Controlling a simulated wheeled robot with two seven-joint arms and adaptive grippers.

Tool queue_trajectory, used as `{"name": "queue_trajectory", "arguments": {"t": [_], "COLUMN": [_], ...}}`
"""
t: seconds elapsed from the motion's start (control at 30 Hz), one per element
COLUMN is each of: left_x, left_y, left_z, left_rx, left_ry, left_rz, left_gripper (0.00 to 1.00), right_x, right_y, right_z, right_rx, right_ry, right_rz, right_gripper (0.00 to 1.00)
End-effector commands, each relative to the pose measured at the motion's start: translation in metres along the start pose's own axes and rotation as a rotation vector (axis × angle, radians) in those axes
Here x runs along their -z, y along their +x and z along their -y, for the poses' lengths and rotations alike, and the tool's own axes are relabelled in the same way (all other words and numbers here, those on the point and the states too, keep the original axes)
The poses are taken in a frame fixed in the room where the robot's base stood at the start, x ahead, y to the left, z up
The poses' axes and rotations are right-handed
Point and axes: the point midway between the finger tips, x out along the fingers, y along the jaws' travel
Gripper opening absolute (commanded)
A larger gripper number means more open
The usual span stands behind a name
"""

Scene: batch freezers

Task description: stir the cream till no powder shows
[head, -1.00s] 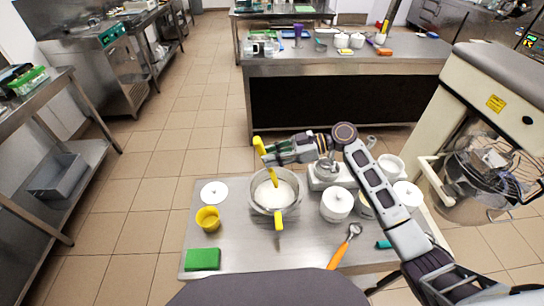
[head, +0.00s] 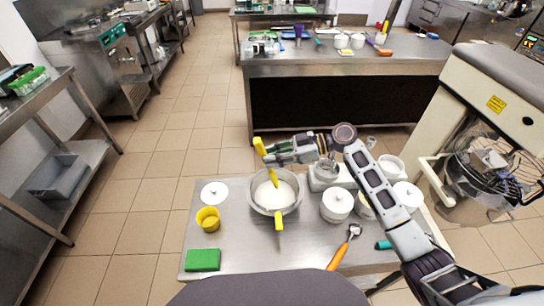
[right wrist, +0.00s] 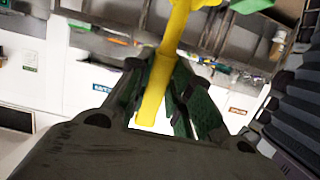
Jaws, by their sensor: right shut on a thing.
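A steel bowl (head: 252,203) stands on the steel table and holds white cream (head: 280,194). My right gripper (head: 267,156) is above the bowl's back rim, shut on a yellow-handled tool (head: 270,172). The tool slants down into the bowl and its lower end reaches the cream. The right wrist view shows the yellow handle (right wrist: 163,75) between the fingers (right wrist: 165,100). The cream looks white all over at this size; I cannot tell powder from cream. My left gripper is out of view.
A yellow cup (head: 208,219), white lid (head: 214,193) and green sponge (head: 202,260) lie left of the bowl. White lidded pots (head: 336,204) and an orange-handled scoop (head: 341,254) are right. A yellow-and-grey utensil (head: 279,222) is at the bowl's front. A mixer (head: 480,120) stands far right.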

Motion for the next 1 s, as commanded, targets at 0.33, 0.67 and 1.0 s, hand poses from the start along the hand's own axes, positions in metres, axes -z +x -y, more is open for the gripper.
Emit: {"name": "queue_trajectory", "arguments": {"t": [0.33, 0.67, 1.0], "left_x": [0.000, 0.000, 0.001], "left_y": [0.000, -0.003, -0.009], "left_z": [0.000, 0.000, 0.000], "left_rx": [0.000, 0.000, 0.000], "left_ry": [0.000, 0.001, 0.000], "left_rz": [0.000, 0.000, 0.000], "left_gripper": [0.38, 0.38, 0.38], "right_x": [0.000, 0.008, 0.024], "right_y": [0.000, -0.003, -0.007], "right_z": [0.000, 0.000, 0.000], "right_rx": [0.000, 0.000, 0.000], "right_ry": [0.000, -0.001, -0.001], "right_rz": [0.000, 0.000, 0.000], "right_gripper": [0.00, 0.00, 0.00]}}
